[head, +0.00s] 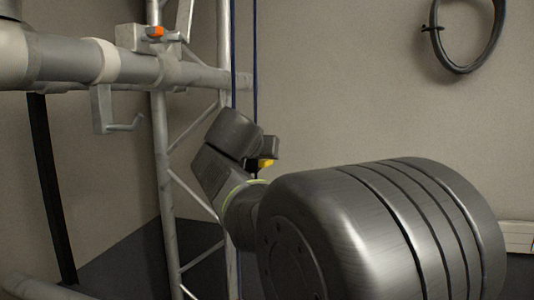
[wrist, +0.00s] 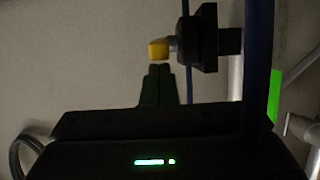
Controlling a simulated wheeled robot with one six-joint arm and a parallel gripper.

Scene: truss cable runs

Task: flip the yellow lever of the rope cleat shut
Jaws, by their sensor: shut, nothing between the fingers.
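The rope cleat (wrist: 205,40) is a black block at the upper middle of the wrist view. Its yellow lever (wrist: 159,49) sticks out to the left, ending in a yellow tip. My gripper (wrist: 158,68) is shut and empty, its fingertips just below the yellow tip in the picture. Whether they touch it I cannot tell. In the head view the yellow lever (head: 266,163) is a small patch beside my dark gripper, and my arm hides much around it. Blue rope (wrist: 187,82) runs below the cleat.
In the head view, two blue ropes (head: 255,60) hang beside a grey metal truss (head: 165,150). A clamp with an orange part (head: 155,31) is at upper left. A black cable coil (head: 464,40) hangs on the wall. The wall between is bare.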

